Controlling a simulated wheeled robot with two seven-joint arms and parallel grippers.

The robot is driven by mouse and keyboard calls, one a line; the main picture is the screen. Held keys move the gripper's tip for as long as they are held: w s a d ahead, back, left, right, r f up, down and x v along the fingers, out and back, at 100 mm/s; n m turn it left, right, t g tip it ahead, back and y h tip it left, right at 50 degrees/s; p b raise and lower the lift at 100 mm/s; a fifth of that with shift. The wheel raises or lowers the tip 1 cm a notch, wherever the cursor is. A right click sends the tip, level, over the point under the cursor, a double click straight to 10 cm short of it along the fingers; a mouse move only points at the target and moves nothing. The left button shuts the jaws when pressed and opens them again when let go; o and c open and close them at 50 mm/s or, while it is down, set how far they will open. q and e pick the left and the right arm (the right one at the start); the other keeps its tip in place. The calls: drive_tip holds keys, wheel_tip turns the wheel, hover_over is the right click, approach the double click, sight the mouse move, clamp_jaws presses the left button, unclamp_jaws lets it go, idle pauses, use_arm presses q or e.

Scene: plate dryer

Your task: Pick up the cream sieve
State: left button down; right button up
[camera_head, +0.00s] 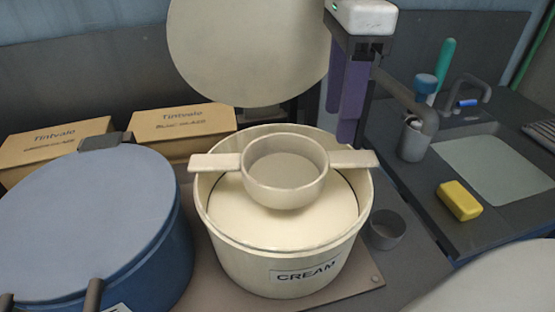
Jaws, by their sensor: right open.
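The cream sieve (285,187) is a round bowl with two flat handles. It sits across the top of the cream bucket (275,262), handles reaching left and right near the rim. The bucket is labelled CREAM and holds pale cream-coloured contents. My right gripper (343,125) has purple fingers pointing down and is open and empty. In the picture it is above the sieve's right handle, apart from it; its exact depth is hard to judge. My left gripper is not in view.
A raised round lid (245,50) stands behind the bucket. A blue lidded bucket (85,225) is close on the left. Cardboard boxes (180,121) stand behind. A small grey cup (386,230) is right of the bucket. A sink (495,168) and yellow sponge (459,200) lie farther right.

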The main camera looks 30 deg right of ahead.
sight(335, 157)
drive_tip(key=shift+s+f, duration=0.2)
drive_tip(key=shift+f, duration=3.4)
clamp_jaws()
